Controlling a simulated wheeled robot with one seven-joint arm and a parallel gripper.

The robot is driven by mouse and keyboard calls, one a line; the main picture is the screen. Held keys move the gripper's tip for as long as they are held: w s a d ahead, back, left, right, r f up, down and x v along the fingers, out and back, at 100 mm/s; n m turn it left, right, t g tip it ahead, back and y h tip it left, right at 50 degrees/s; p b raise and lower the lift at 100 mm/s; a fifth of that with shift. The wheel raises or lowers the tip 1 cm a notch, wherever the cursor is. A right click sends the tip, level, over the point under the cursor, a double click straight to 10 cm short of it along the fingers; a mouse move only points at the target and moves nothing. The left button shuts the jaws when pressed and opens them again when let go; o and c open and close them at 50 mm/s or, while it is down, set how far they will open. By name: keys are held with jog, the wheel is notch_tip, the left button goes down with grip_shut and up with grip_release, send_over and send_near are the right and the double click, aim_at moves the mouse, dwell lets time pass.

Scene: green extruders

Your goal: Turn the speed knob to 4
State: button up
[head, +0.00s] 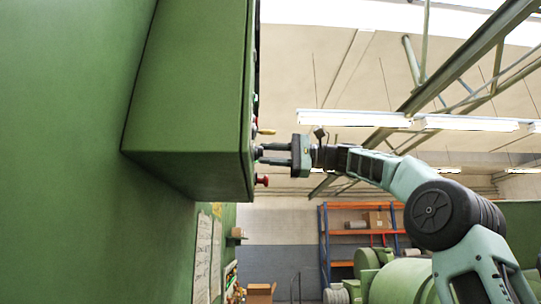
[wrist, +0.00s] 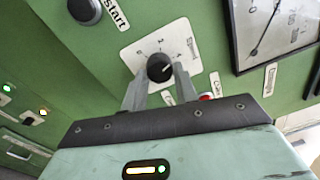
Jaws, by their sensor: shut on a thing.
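The speed knob (wrist: 159,66) is a round black knob on a white dial plate (wrist: 184,35) with printed marks, in the wrist view. Small numbers show on the plate around the knob, but I cannot tell surely which one its pale pointer line faces. My gripper (wrist: 160,77) is shut on the knob, with one finger on each side of it. In the head view my gripper (head: 264,154) reaches from the right to the front face of the green control box (head: 190,90). The knob's face is hidden there by the steep side angle.
A start button (wrist: 85,10) is at the upper left in the wrist view, and a gauge (wrist: 270,30) at the upper right. A red button (wrist: 206,97) is close to the right finger. In the head view, a red button (head: 263,180) sticks out below my gripper.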

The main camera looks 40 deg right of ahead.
jog(key=shift+m+t, duration=0.3)
jog(key=shift+m, duration=1.7)
jog(key=shift+h, duration=0.3)
jog(key=o, duration=1)
jog(key=b+v, duration=0.1)
jog(key=v, duration=1.6)
jog(key=shift+d+f, duration=0.1)
jog(key=shift+d, duration=0.2)
